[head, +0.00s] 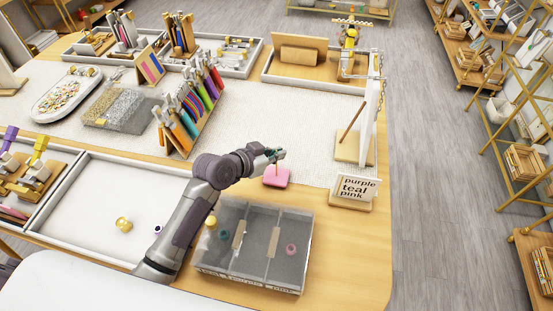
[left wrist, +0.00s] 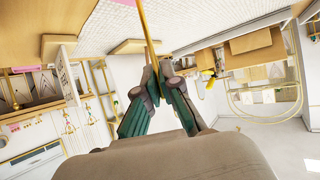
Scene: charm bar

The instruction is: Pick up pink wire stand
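The pink wire stand (head: 277,178) has a pink base, at the edge of the white mat in the head view. Its thin gold rod (left wrist: 148,30) runs down between the fingertips in the left wrist view, and a bit of pink base (left wrist: 124,2) shows at the top edge. My left gripper (head: 275,155) is just above the base, its teal-padded fingers (left wrist: 157,72) close together on the rod. I cannot tell whether the base touches the table. My right gripper is not in view.
A clear divided box (head: 205,268) stands in front, with small rings inside. A rack of colored strips (head: 188,115) is at left.

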